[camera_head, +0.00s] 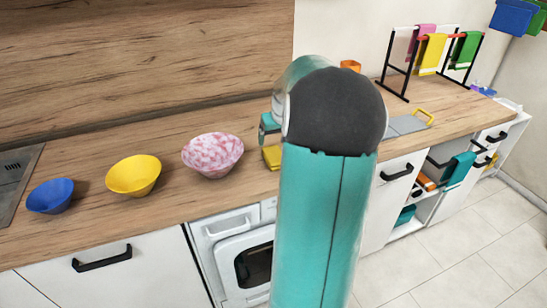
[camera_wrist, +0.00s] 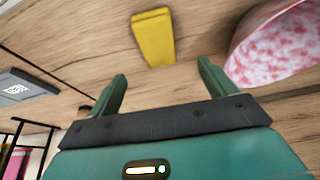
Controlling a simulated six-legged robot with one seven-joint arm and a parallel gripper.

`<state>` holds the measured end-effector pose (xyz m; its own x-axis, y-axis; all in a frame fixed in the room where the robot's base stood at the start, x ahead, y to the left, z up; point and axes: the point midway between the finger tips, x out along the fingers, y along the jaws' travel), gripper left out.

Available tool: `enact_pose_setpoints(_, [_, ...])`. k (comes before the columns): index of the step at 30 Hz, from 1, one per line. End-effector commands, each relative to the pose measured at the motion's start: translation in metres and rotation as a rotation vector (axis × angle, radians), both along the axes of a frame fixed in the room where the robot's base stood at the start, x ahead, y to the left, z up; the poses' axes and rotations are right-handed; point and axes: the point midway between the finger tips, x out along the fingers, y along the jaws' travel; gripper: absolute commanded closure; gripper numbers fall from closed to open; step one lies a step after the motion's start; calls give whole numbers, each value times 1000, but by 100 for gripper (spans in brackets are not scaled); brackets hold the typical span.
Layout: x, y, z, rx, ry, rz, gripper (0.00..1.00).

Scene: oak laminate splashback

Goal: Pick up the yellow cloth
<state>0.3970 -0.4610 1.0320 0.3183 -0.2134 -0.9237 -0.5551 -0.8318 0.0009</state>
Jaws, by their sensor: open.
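A yellow folded cloth (camera_wrist: 153,38) lies flat on the wooden counter, just beyond my fingertips in the wrist view. In the head view a yellow piece (camera_head: 271,157) shows on the counter beside the pink bowl, partly hidden by my arm. Another yellow cloth (camera_head: 431,55) hangs on the drying rack in the head view. My gripper (camera_wrist: 163,77) is open and empty, its two green fingers spread apart with the folded cloth roughly in line with the gap. In the head view my arm hides most of the gripper.
A pink-and-white speckled bowl (camera_head: 212,155) stands close beside the folded cloth, near my finger in the wrist view (camera_wrist: 275,45). A yellow bowl (camera_head: 134,176) and a blue bowl (camera_head: 50,196) stand further left. The rack (camera_head: 393,75) stands at the back right.

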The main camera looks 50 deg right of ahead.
Motion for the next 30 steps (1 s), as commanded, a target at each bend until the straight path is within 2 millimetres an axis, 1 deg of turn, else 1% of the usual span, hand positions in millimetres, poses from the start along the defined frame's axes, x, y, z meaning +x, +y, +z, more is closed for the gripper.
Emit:
enact_pose_setpoints(1, [3,-2,-12,4,2,-1,16])
enact_pose_setpoints(3, [7,-5,-24,3,2,-1,16])
enact_pose_setpoints(6, [12,-8,-37,2,1,-1,16])
enact_pose_setpoints(13, [17,-12,-54,1,0,0,16])
enact_pose_setpoints(18, [21,-18,-80,2,1,2,16])
enact_pose_setpoints(21, [26,-21,-90,0,0,1,16])
enact_pose_setpoints(24, [27,-23,-94,0,-1,2,16])
enact_pose_setpoints(29, [27,-23,-94,-1,0,2,16])
enact_pose_setpoints(30, [27,-23,-94,-1,0,2,18])
